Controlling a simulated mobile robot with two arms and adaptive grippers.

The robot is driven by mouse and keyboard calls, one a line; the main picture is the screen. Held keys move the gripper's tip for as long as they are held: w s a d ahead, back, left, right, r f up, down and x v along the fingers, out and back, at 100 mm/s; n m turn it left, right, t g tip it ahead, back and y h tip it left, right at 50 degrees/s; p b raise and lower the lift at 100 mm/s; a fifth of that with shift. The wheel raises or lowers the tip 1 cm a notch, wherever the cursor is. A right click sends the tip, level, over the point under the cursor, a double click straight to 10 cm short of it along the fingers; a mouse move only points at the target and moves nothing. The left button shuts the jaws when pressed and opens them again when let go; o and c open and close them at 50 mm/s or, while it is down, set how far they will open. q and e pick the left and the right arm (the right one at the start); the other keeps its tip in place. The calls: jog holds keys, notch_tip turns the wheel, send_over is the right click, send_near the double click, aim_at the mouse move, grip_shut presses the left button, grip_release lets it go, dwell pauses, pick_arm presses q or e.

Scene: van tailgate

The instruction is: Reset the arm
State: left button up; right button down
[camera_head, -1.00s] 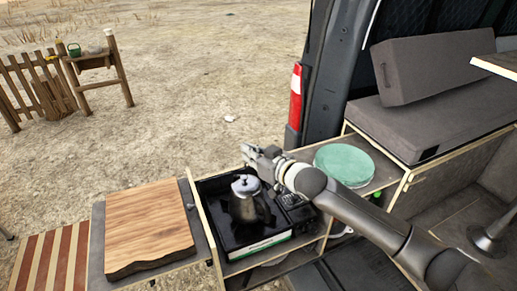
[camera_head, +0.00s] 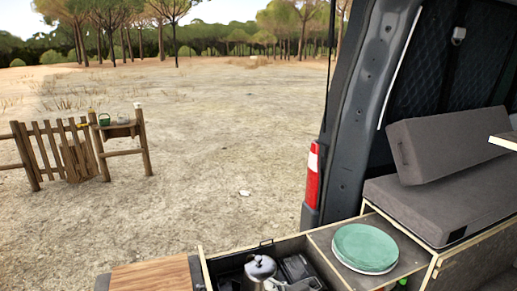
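My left gripper is not in view. At the bottom edge, just right of the moka pot, a small pale grey piece shows that looks like part of my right gripper (camera_head: 300,286). Most of it is cut off by the frame, so its fingers cannot be read. The silver moka pot (camera_head: 260,268) stands in the open drawer (camera_head: 226,262), its lower part cut off by the frame. No object is seen held.
A green plate (camera_head: 364,246) lies on the counter right of the drawer. A wooden board (camera_head: 152,276) is at the bottom left. Grey cushions (camera_head: 450,152) sit inside the van, beside its dark door pillar (camera_head: 350,130). Open dirt ground and a wooden fence (camera_head: 60,150) lie beyond.

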jog(key=s+d+f+m+g+h, duration=0.1)
jog(key=s+d+f+g+h, duration=0.1)
jog(key=s+d+f, duration=0.6)
jog(key=s+d+f+m+g+h, duration=0.2)
jog(key=s+d+g, duration=0.1)
jog(key=s, duration=0.8)
jog(key=s+d+f+m+g+h, duration=0.1)
jog(key=s+d+f+g+h, duration=0.15)
jog(key=s+d+f, duration=0.55)
jog(key=s+a+f+b, duration=0.1)
jog(key=s+f+b, duration=0.1)
jog(key=f, duration=1.2)
jog(key=s+a+f+b, duration=0.1)
jog(key=a+f+b, duration=0.15)
jog(key=f, duration=1.05)
jog(key=s+d+f+g+b, duration=0.1)
jog(key=s+d+f+b, duration=0.1)
jog(key=s+f, duration=0.6)
jog(key=s+d+f+g+b, duration=0.1)
jog(key=s+d+f+b, duration=0.1)
jog(key=s+f, duration=0.7)
notch_tip(320, 180, down, 3)
jog(key=shift+f+n, duration=0.15)
jog(key=shift+n, duration=0.15)
